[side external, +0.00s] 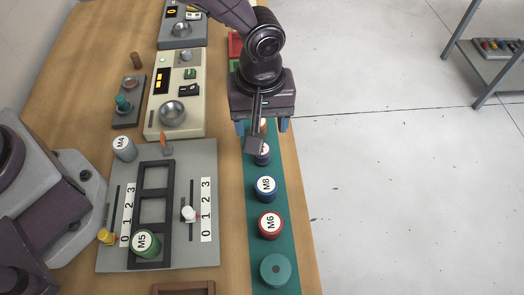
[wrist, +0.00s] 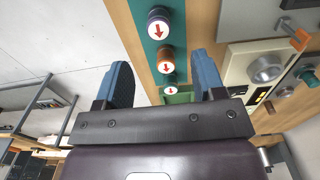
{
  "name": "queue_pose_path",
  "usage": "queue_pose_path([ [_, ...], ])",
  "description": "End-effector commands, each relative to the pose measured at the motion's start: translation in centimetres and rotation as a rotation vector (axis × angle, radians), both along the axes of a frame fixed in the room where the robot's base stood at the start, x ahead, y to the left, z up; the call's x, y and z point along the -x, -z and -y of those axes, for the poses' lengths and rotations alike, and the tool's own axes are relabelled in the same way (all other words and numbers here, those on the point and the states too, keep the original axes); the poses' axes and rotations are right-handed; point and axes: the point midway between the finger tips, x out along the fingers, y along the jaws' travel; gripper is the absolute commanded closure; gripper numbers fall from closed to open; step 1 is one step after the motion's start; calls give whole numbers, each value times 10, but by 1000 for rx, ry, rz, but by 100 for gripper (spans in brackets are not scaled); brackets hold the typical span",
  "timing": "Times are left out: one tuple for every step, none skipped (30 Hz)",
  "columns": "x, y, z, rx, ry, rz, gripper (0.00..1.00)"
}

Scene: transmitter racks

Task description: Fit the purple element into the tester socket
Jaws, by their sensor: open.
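A dark blue-purple element (side external: 262,158) with a red-arrow label stands on the green strip (side external: 282,205), partly hidden by my wrist mount; it also shows in the wrist view (wrist: 158,29). I cannot tell for certain that it is the purple one. My gripper (side external: 262,127) is open and points down just behind it, around or above an orange element. In the wrist view the orange element (wrist: 165,62) shows between the blue fingers (wrist: 162,70), not visibly gripped. A cream unit (side external: 187,60) with a metal cup socket (side external: 172,113) stands left of my gripper, apparently the tester.
Blue M8 (side external: 266,187), red M6 (side external: 270,224) and a teal round piece (side external: 275,269) line the strip's front. A grey panel (side external: 185,262) holds a black frame, sliders and green M5 (side external: 146,243). Grey M4 (side external: 124,147) stands at its corner. A grey unit (side external: 181,33) sits behind the tester.

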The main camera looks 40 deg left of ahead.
Motion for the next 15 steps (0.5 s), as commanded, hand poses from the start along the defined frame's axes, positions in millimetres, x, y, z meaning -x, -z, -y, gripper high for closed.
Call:
queue_pose_path([
  [0,9,0,-2,0,-4,37],
  [0,13,0,-2,0,-2,37],
  [0,18,0,-1,0,-1,37],
  [0,20,0,-1,0,-1,37],
  [0,22,0,-1,0,-1,37],
  [0,24,0,0,0,0,37],
  [0,26,0,0,0,0,37],
  [0,27,0,0,0,0,37],
  [0,31,0,-1,1,-1,37],
  [0,35,0,-2,1,-2,37],
  [0,39,0,-1,1,-3,37],
  [0,46,0,-1,1,-3,37],
  [0,51,1,-2,1,-4,37],
  [0,55,1,-1,2,-3,37],
  [0,61,1,-1,1,-3,37],
])
